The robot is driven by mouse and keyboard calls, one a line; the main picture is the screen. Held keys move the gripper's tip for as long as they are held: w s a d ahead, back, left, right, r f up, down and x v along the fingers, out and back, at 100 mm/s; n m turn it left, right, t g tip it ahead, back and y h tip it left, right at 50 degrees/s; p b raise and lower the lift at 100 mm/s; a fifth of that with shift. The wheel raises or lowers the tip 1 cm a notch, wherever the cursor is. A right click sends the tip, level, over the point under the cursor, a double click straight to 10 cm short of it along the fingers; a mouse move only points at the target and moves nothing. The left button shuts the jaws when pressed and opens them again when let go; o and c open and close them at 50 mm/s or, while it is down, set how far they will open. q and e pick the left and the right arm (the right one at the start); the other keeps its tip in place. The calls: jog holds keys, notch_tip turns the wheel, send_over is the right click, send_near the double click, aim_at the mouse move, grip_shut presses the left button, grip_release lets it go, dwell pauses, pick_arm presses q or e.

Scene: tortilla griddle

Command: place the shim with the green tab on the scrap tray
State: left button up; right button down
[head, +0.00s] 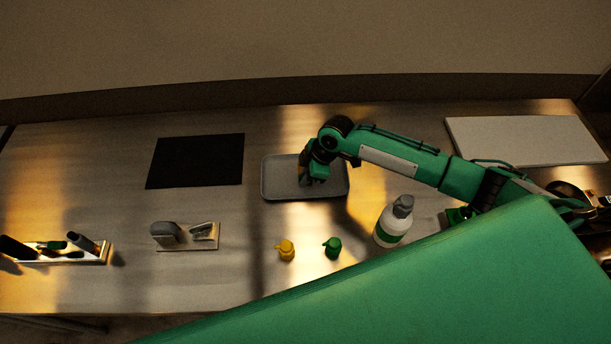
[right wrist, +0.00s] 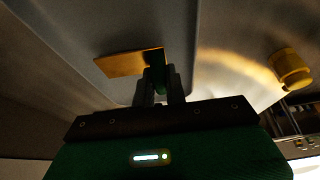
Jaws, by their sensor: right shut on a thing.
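The shim (right wrist: 127,64) is a flat, brass-coloured plate in the right wrist view, with a dark green tab (right wrist: 155,74) at its right end. My right gripper (right wrist: 160,88) is shut on the tab, and the plate sticks out to the left of the fingers. In the head view my right gripper (head: 307,181) points down over the scrap tray (head: 331,187), a grey shallow tray with a raised rim. The shim is hidden there by the gripper. I cannot tell whether the shim touches the tray. My left gripper is not in view.
A black mat (head: 196,161) lies left. A small stand (head: 188,240), a utensil holder (head: 62,253) and a white board (head: 525,139) lie farther out.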

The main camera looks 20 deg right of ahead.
jog(key=shift+f, duration=0.75)
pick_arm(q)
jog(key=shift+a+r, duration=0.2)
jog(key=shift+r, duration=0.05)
pick_arm(e)
jog(key=shift+f, duration=0.2)
jog(key=c, duration=1.4)
grip_release()
jog(key=shift+c, duration=0.2)
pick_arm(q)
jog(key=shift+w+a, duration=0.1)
pick_arm(e)
jog(key=shift+r, duration=0.15)
